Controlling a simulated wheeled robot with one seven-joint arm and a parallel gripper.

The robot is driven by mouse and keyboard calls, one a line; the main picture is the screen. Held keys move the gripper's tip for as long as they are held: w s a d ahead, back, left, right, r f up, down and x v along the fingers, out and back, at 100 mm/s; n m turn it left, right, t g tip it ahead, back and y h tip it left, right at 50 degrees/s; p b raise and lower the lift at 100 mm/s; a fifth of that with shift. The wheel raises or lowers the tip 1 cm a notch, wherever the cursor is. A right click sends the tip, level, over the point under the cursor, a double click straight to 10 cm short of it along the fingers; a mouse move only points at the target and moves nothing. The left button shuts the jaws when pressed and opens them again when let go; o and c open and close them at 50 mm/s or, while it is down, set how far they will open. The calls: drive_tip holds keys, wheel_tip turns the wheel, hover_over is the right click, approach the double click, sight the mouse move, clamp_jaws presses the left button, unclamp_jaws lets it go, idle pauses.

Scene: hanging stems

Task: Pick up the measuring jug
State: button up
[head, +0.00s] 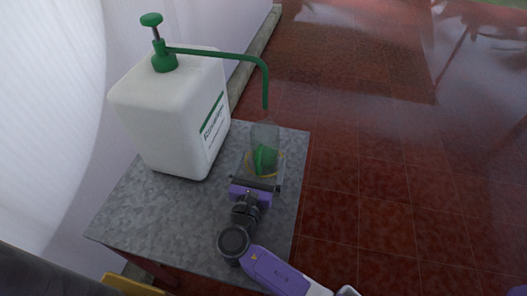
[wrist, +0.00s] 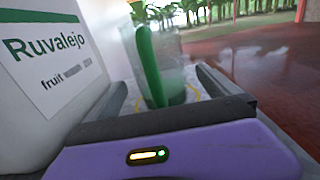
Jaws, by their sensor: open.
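The measuring jug (head: 265,137) is clear with a green handle. It stands upright on the grey table (head: 188,215), under the spout end of a green pump tube. In the wrist view the jug (wrist: 172,62) is straight ahead, its green handle facing me. My gripper (head: 263,178) is low over the table on the jug's near side. In the wrist view its two fingers (wrist: 166,90) are apart, one to each side of the jug's lower part. I cannot tell whether either finger touches it.
A large white canister (head: 180,115) with a green pump (head: 163,55) stands close left of the jug; its label shows in the wrist view. A yellow ring marking (head: 279,158) is on the table around the jug. The table's right edge is near, with red tiled floor (head: 390,180) beyond.

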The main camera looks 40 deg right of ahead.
sight(262, 161)
drive_tip(key=shift+x, duration=1.85)
drive_tip(key=c, duration=1.7)
